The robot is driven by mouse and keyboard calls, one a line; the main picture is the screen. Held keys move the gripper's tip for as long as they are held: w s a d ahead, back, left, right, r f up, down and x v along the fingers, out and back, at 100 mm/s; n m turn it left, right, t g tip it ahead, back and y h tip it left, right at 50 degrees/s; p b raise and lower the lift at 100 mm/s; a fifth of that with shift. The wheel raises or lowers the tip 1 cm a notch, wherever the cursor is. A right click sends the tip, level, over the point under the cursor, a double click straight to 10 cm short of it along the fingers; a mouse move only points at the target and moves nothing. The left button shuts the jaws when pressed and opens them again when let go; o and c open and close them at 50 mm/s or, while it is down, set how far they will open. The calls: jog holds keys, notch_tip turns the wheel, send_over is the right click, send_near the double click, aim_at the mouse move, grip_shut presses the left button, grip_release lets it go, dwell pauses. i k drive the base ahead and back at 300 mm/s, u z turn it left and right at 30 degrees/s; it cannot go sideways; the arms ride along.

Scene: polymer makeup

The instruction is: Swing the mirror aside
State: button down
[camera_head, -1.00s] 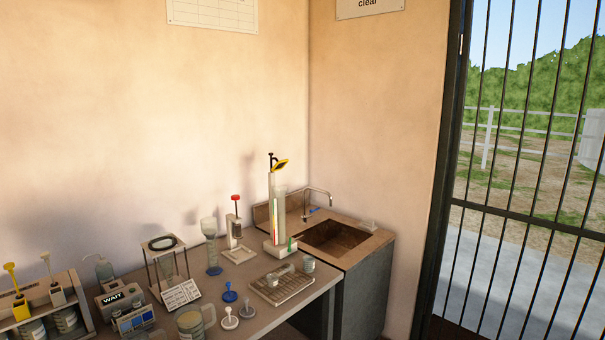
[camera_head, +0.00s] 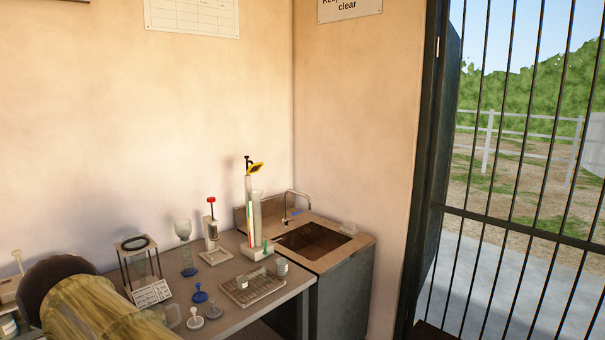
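A small tilted plate with a yellow frame and dark face (camera_head: 255,168), which looks like the mirror, sits at the top of a tall pale stand (camera_head: 249,205) at the back right of the bench. A black-topped post (camera_head: 248,162) rises beside it. A clear cylinder (camera_head: 257,210) stands just below the plate, with a red and a green strip near it. The plate is too small to show how it is hinged. My gripper is not in view; a large rounded yellowish part, likely of my arm, fills the lower left corner, well away from the stand.
A sink (camera_head: 312,241) with a tap (camera_head: 296,196) lies right of the stand. A drain tray (camera_head: 254,287), a red-topped dispenser (camera_head: 211,229), a funnel vessel (camera_head: 184,245), a ring frame (camera_head: 136,262) and small stoppers (camera_head: 200,295) crowd the bench. A barred gate (camera_head: 520,190) is at right.

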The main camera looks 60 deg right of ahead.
aim_at(255, 168)
jog(key=z, duration=1.3)
